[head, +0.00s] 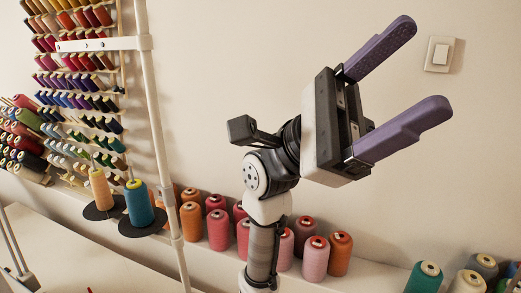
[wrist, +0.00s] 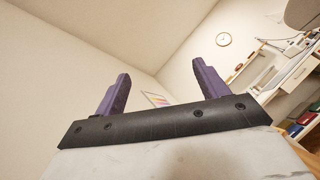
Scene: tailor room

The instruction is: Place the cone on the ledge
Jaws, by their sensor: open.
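Several thread cones stand upright on a pale ledge (head: 375,274) along the wall in the head view, among them an orange cone (head: 340,253), a pink cone (head: 315,259) and a green cone (head: 423,278). A blue cone (head: 139,204) and a cream cone (head: 101,189) stand on dark discs at the left. I cannot tell which cone is the task's. My gripper (head: 427,63) is raised high above the ledge, open and empty, with purple fingers. In the wrist view my gripper (wrist: 160,72) has nothing between its fingers.
A rack of small colourful spools (head: 75,80) hangs on the left wall. A white pole (head: 160,130) stands left of my arm. A white table (head: 60,258) is at lower left. The air around my gripper is clear.

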